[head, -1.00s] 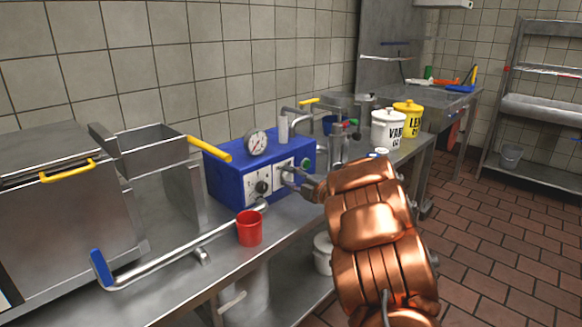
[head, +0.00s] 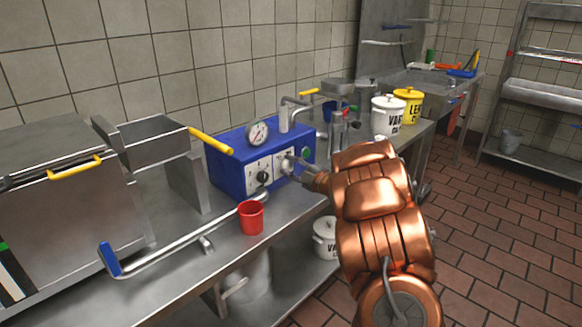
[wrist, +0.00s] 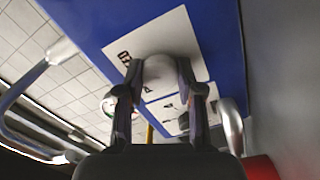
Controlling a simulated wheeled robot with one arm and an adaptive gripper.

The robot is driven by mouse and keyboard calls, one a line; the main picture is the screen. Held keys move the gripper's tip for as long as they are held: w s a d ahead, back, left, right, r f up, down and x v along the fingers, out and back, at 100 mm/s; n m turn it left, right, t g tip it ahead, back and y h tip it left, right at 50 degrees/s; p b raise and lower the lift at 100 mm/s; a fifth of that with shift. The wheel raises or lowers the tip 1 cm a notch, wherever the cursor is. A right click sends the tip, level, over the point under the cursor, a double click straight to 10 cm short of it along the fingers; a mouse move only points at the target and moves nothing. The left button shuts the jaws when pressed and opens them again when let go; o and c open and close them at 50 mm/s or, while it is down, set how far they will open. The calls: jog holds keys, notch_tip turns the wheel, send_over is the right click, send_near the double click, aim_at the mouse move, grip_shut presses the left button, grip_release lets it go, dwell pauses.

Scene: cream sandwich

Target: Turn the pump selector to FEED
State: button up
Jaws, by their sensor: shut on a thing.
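The blue pump box (head: 228,174) stands on the steel bench, with white plates on its front. My gripper (head: 290,166) is at the right-hand plate. In the wrist view, my gripper's two fingers (wrist: 158,76) are shut on a rounded light-grey knob (wrist: 158,68), one finger on each side. The white plate (wrist: 182,40) behind it carries dark lettering, partly covered by the knob and fingers, so I cannot read the knob's setting. A black knob (head: 263,177) sits on the plate to the left.
A red cup (head: 250,219) and a long steel pipe with a blue handle (head: 110,259) are in front of the box. A gauge (head: 257,133) stands on top. White (head: 387,117) and yellow (head: 408,106) lidded pots stand farther right. The tiled floor is clear at right.

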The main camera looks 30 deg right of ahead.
jog(key=o, duration=1.2)
jog(key=shift+c, duration=0.2)
jog(key=shift+s, duration=0.1)
jog(key=v, duration=1.1)
jog(key=shift+s, duration=0.4)
jog(key=shift+d, duration=0.2)
